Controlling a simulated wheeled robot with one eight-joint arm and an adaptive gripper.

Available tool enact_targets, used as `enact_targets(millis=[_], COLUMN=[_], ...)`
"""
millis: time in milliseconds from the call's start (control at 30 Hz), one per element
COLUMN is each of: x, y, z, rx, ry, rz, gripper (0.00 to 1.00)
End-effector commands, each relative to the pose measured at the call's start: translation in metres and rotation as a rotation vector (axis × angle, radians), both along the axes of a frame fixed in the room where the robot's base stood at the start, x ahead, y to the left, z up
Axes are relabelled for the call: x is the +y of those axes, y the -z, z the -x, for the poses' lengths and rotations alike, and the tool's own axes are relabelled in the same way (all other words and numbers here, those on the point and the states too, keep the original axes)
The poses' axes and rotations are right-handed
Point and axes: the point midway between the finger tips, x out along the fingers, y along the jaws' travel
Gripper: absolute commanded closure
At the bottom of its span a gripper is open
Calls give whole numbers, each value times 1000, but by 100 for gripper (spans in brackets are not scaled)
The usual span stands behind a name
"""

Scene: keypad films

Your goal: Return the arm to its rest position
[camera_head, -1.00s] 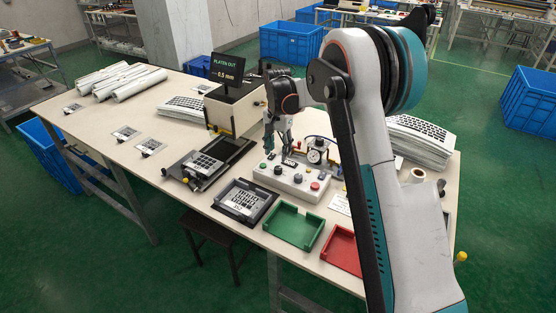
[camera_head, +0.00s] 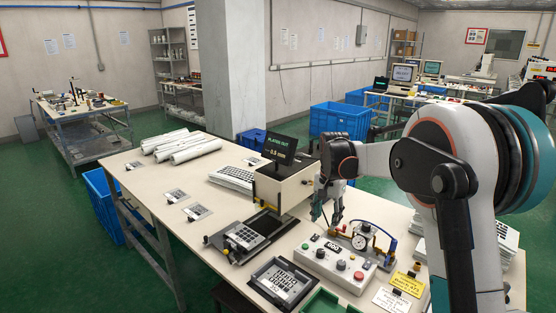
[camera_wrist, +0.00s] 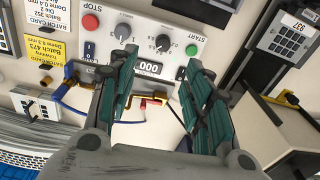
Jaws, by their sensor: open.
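My arm reaches in from the right in the head view. My gripper (camera_head: 329,218) hangs over the table behind the white control box (camera_head: 324,262), near the dial gauge (camera_head: 359,242). In the wrist view my gripper (camera_wrist: 158,72) has its two teal-padded fingers apart, with nothing between them. The control box (camera_wrist: 150,40) lies beyond the fingertips there, with a display reading 000, a green START button (camera_wrist: 191,50) and a red STOP button (camera_wrist: 90,21). I cannot tell how high the fingers are above the table.
A platen machine with a dark screen (camera_head: 281,146) stands left of my gripper. A film frame (camera_head: 281,281), a green tray (camera_head: 322,304) and yellow batch card (camera_head: 407,283) lie near the control box. White rolls (camera_head: 186,147) lie at the far left. Blue crates stand behind the table.

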Motion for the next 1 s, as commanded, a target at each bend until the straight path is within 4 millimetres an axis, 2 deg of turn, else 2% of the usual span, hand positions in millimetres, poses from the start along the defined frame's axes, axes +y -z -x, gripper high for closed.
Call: enact_targets(millis=[33, 200, 500, 700, 1000], x=[0, 0, 0, 0, 0], y=[-12, -45, -89, -108, -123], z=[10, 41, 101, 145, 212], rx=[-14, -68, -161, -223, -314], ry=[-18, -86, -204, -281, -396], rz=[1, 7, 27, 45, 84], gripper=[55, 55, 55, 55, 55])
